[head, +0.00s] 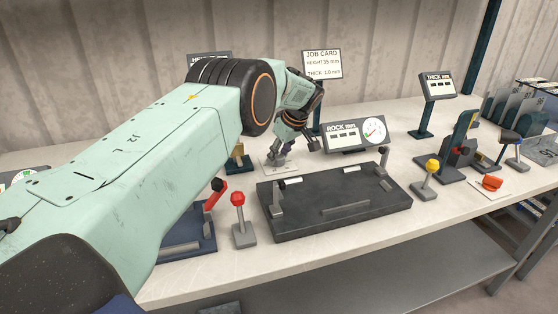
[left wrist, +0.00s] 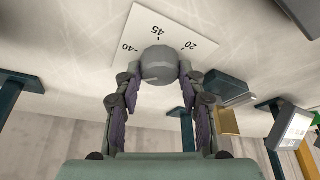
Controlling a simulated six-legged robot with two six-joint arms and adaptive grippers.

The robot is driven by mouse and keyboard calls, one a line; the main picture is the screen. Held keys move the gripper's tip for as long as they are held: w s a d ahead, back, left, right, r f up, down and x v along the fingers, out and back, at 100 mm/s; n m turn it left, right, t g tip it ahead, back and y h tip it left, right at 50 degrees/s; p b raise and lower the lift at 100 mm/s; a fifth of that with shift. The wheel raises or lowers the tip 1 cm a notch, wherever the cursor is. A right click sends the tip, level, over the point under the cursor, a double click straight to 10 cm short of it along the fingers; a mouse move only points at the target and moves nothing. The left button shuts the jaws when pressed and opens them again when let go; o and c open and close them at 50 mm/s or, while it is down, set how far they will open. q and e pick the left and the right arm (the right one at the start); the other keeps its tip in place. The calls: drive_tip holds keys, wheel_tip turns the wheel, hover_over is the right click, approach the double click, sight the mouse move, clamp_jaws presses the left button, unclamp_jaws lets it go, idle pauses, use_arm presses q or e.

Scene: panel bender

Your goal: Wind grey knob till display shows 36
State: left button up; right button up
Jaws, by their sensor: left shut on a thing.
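The grey knob (left wrist: 158,65) is round and sits over a white plate (left wrist: 125,30) marked 40, 45 and 20. In the left wrist view both fingers of my left gripper (left wrist: 158,78) are against its sides. In the head view my left gripper (head: 279,157) reaches down to the white plate (head: 268,166), and the knob is largely hidden there. A display (head: 208,55) behind my left arm shows only its top edge, with its reading hidden. A screen at the right of the left wrist view (left wrist: 294,130) is too small to read. My right gripper is out of view.
A ROCK mm display (head: 342,136) with a dial stands behind a dark bed (head: 335,222). A job card (head: 322,64) and a THICK mm display (head: 438,84) stand at the back. Red (head: 238,199) and yellow (head: 432,165) knobbed levers flank the bed.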

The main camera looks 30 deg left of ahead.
use_arm(q)
drive_tip(key=shift+n, duration=0.3)
drive_tip(key=o, duration=1.2)
drive_tip(key=shift+r, duration=0.1)
drive_tip(key=v, duration=1.1)
drive_tip(key=shift+w+d+r, duration=0.15)
drive_tip(key=shift+d+r, duration=0.05)
drive_tip(key=shift+r, duration=0.15)
